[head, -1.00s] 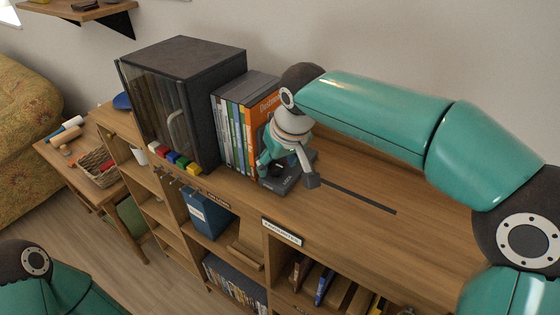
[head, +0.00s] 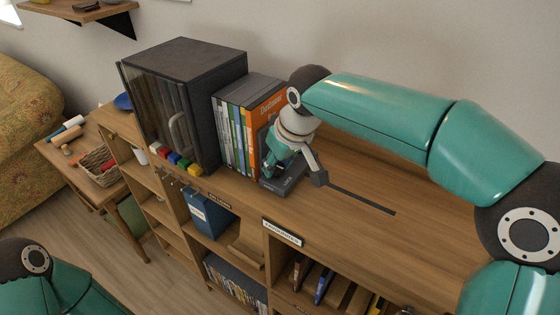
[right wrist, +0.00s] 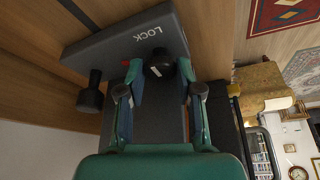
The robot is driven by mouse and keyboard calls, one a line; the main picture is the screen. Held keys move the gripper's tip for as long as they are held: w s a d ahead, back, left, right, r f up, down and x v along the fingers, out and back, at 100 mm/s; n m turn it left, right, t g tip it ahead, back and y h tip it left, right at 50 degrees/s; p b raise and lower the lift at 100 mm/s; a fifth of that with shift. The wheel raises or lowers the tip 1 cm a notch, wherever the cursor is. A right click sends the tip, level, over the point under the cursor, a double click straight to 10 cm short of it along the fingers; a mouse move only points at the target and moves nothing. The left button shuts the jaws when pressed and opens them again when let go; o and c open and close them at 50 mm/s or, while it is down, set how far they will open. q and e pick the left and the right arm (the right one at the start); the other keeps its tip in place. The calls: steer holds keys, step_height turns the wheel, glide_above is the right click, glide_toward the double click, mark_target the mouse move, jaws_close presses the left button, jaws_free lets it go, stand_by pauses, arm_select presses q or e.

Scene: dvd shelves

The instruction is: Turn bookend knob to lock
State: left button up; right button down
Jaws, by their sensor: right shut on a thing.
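The dark grey bookend (head: 285,187) stands on the shelf top at the right end of the row of DVD cases (head: 240,125). Its base, marked LOCK, shows in the right wrist view (right wrist: 110,48), with a small red mark partly showing beside the fingers. My right gripper (head: 274,172) is down over the base. In the right wrist view its fingers (right wrist: 160,78) are shut around the black knob (right wrist: 158,64), which has a pale line on it. The left gripper is out of view; only part of my left arm shows at lower left.
A dark slot (head: 360,200) runs along the shelf top to the right of the bookend. A black glass-fronted cabinet (head: 185,90) stands left of the cases, with coloured blocks (head: 178,162) before it. The shelf top to the right is clear.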

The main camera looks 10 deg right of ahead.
steer(key=c, duration=0.8)
jaws_free()
steer(key=shift+o, duration=0.2)
steer(key=shift+r, duration=0.1)
steer(key=v, duration=1.1)
steer(key=shift+s+r, duration=0.25)
steer(key=shift+r, duration=0.05)
steer(key=shift+d, duration=0.1)
